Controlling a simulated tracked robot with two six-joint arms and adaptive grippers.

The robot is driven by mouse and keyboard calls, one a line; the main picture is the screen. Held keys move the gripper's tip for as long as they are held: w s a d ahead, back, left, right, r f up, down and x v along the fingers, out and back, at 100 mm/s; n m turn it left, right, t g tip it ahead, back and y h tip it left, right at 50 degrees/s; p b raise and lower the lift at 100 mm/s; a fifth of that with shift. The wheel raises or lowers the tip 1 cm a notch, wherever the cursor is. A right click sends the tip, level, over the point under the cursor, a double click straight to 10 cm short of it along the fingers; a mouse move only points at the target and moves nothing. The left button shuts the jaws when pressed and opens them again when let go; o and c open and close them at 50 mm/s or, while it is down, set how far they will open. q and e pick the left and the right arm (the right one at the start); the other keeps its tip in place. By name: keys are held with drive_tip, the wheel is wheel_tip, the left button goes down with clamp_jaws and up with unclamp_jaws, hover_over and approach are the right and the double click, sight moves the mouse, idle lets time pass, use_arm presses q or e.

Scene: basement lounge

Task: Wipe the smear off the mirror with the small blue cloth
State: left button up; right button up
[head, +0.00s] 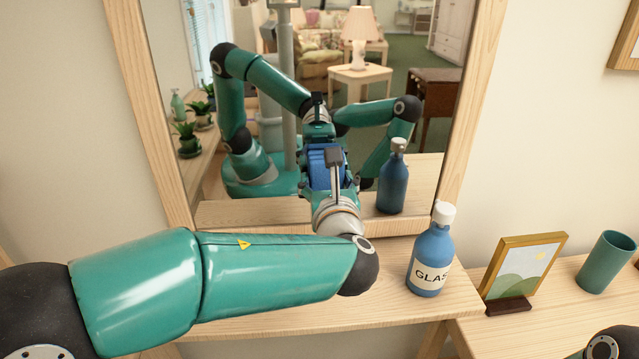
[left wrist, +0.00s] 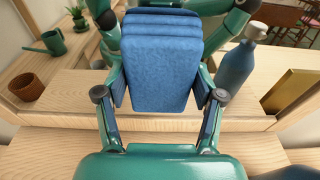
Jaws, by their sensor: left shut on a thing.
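The mirror (head: 420,62) stands upright in a pale wooden frame at the back of a wooden shelf and reflects the room and my arms. I cannot make out a smear on it; my arm and gripper cover part of the glass. My left gripper (head: 326,160) is in front of the lower middle of the mirror, shut on the small blue cloth (head: 318,172). The folded cloth (left wrist: 158,72) fills the space between the fingers in the left wrist view. I cannot tell whether it touches the glass. My right gripper is not in view.
A blue bottle (head: 430,262) with a white cap stands on the shelf (head: 390,325), right of my left forearm. A small picture frame (head: 527,268) and a teal cup (head: 606,262) stand farther right. Plants and furniture show as reflections.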

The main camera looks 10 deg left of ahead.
use_arm(q)
drive_tip(key=shift+s+a+b, duration=0.35)
drive_tip(key=shift+a+b, duration=0.15)
drive_tip(key=shift+a, duration=0.7)
drive_tip(key=shift+s+a+b, duration=0.3)
drive_tip(key=shift+a+b, duration=0.15)
drive_tip(key=shift+a, duration=0.7)
drive_tip(key=shift+s+a+b, duration=0.35)
drive_tip(key=shift+a+b, duration=0.15)
drive_tip(key=shift+a, duration=0.7)
drive_tip(key=b, duration=0.1)
approach(286, 176)
drive_tip(key=shift+w+f, duration=0.35)
drive_tip(key=shift+f, duration=0.1)
drive_tip(key=shift+s, duration=0.1)
drive_tip(key=v, duration=0.2)
drive_tip(key=shift+s+f, duration=0.1)
drive_tip(key=shift+s, duration=0.25)
